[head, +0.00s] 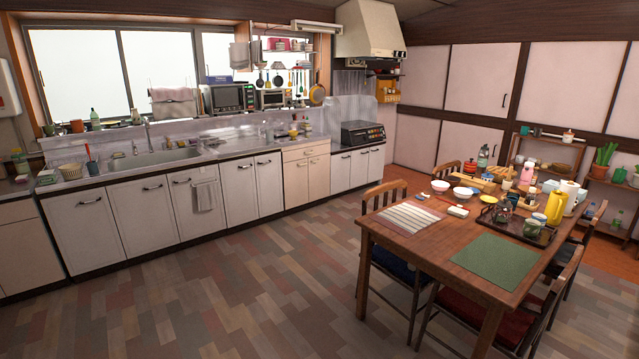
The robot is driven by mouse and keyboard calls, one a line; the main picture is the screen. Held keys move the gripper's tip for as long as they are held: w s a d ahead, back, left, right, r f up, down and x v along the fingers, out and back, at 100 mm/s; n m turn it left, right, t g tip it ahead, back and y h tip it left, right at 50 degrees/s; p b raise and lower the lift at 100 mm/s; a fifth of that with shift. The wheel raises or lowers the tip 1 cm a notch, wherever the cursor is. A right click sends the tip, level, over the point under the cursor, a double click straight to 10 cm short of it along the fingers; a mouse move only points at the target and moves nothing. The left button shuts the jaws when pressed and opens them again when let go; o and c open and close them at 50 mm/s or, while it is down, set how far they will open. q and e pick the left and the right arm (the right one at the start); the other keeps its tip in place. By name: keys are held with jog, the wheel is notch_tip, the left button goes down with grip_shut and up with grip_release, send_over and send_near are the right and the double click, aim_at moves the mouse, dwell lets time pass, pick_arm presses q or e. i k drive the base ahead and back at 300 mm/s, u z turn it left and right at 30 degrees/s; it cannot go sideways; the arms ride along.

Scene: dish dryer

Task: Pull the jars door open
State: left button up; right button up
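I cannot tell which door is the jars door, and no jars show behind any door. White cabinet doors run under the counter, including a left one (80,238), one beside it (143,215), and a far pair (358,165); all look shut. A beige cabinet (306,172) stands between them and is shut. Large pale wall doors (565,88) at the back right have dark frames and look shut; one shows a dark handle (505,101). Neither of my grippers is in view.
A wooden dining table (385,228) crowded with dishes stands at the right, with several chairs (385,195) around it. The patchwork floor (200,295) is clear before the counter. A low shelf (545,142) with plants and cups stands before the wall doors.

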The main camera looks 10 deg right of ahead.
aim_at(318, 166)
jog(key=z, duration=0.05)
jog(key=i, duration=6.3)
jog(key=z, duration=2.25)
jog(key=i, duration=2.8)
jog(key=u, duration=0.5)
